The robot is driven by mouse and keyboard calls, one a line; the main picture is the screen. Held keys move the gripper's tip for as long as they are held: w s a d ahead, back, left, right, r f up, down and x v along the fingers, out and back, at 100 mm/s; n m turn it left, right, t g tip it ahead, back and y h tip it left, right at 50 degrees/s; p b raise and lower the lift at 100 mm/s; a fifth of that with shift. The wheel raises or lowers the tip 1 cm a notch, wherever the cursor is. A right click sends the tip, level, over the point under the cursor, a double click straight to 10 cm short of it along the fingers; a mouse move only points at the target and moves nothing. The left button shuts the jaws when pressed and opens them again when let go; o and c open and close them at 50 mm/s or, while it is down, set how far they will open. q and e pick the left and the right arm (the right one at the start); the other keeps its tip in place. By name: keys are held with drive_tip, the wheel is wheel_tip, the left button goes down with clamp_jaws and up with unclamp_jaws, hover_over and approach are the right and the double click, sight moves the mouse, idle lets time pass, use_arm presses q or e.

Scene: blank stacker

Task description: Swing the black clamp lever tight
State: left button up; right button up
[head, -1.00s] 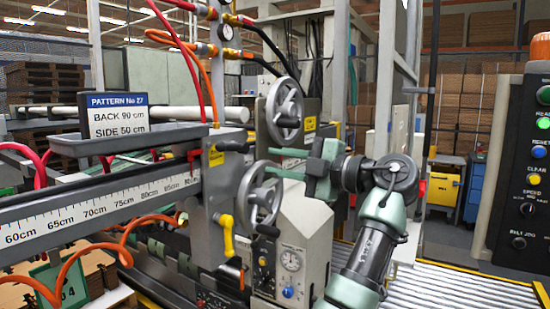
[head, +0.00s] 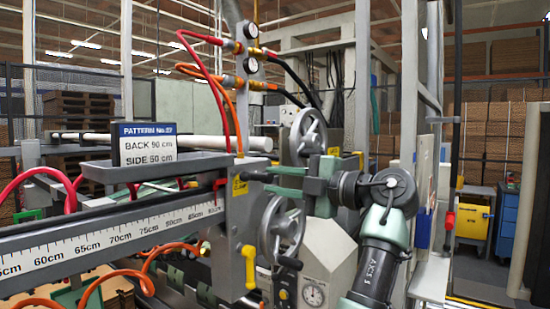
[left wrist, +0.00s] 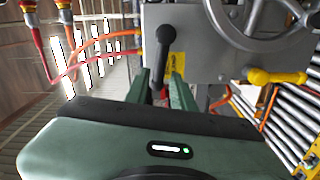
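The black clamp lever (head: 256,176) sticks out sideways from the grey clamp block (head: 240,225) at the end of the scale beam. In the left wrist view the lever (left wrist: 163,48) hangs down from its pivot on the grey plate. My left gripper (head: 271,181) reaches in from the right, its green fingers at the lever's free end. In the left wrist view the gripper (left wrist: 161,82) is open, with one finger on each side of the lever's lower end. I cannot tell whether either finger touches it. My right gripper is not in view.
A grey handwheel (head: 283,228) stands just right of the lever, with another (head: 309,137) behind. A yellow handle (head: 249,267) is below. Red and orange hoses (head: 215,95) rise above the block. The pattern sign (head: 148,144) stands left on a tray.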

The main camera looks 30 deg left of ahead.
sight(256, 176)
use_arm(q)
drive_tip(key=shift+w+a, duration=0.15)
drive_tip(key=shift+a, duration=2.3)
drive_tip(key=shift+a+r+p, duration=0.15)
drive_tip(key=shift+r+p, duration=0.05)
drive_tip(key=shift+p, duration=0.1)
drive_tip(key=m+p, duration=0.1)
drive_tip(key=p, duration=0.1)
drive_tip(key=r+m+p, duration=0.1)
drive_tip(key=m+p, duration=0.1)
drive_tip(key=shift+w+r+m, duration=0.3)
drive_tip(key=shift+w, duration=0.05)
drive_tip(key=w+r+m+p, duration=0.3)
drive_tip(key=w+m+p, duration=0.2)
drive_tip(key=m+p, duration=0.8)
drive_tip(key=d+b, duration=0.2)
drive_tip(key=d, duration=0.7)
drive_tip(key=shift+s+d+f, duration=0.25)
drive_tip(key=shift+s+f, duration=0.15)
drive_tip(key=shift+s, duration=0.05)
